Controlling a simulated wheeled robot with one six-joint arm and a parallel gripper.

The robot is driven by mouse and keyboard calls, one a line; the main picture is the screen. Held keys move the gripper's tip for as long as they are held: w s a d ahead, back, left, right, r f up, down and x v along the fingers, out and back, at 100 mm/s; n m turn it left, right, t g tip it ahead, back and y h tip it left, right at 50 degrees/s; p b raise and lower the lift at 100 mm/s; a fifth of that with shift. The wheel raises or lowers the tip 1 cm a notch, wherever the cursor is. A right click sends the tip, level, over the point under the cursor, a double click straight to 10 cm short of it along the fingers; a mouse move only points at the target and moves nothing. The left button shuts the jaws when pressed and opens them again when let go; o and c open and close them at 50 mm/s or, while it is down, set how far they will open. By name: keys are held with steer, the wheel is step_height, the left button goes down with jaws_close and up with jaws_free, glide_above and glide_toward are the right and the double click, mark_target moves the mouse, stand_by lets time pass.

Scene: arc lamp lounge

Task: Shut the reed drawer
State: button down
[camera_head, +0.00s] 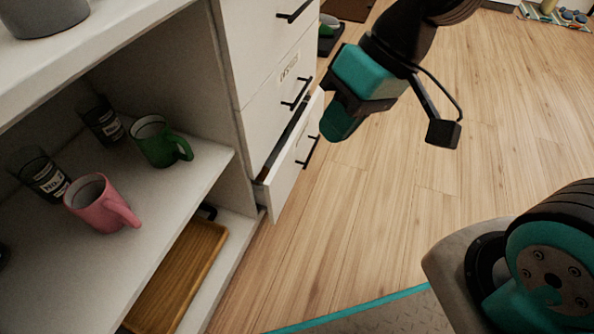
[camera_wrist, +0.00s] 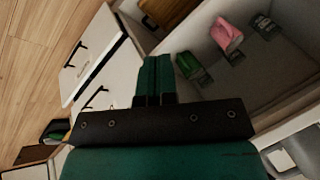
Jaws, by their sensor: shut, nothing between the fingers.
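A low drawer (camera_head: 291,160) in the white cabinet stands part open, its front pulled out from the cabinet face, with a dark gap behind its top edge. It has a black bar handle. The drawer above it (camera_head: 285,84) is flush and bears a small label that I cannot read surely. My gripper (camera_head: 337,128) is shut and empty, just right of the open drawer's front in the head view. In the wrist view, my gripper (camera_wrist: 154,75) points toward the cabinet, with white drawer fronts (camera_wrist: 90,62) to its left. I cannot tell whether it touches the drawer.
Open shelves left of the drawers hold a green mug (camera_head: 152,143), a pink mug (camera_head: 97,201) and dark labelled glasses (camera_head: 47,178). A wooden tray (camera_head: 185,270) lies on the lowest shelf. The wooden floor (camera_head: 400,210) right of the drawers is clear.

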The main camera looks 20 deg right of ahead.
steer(key=w+d+f+m+t+y+b, duration=0.1)
steer(key=w+f+m+b, duration=0.15)
steer(key=w+f, duration=0.4)
steer(key=w+f+m+t+y+b, duration=0.1)
steer(key=w+f+m+b, duration=0.2)
steer(key=f, duration=0.6)
steer(key=m+t+b, duration=0.3)
steer(key=m+b, duration=0.4)
steer(key=b, duration=0.2)
glide_toward(279, 174)
steer(key=x, duration=0.6)
steer(key=shift+s+f, duration=0.2)
steer(key=shift+s, duration=0.1)
steer(key=shift+w+a+r, duration=0.1)
steer(key=shift+w+a, duration=0.1)
steer(key=shift+a, duration=0.1)
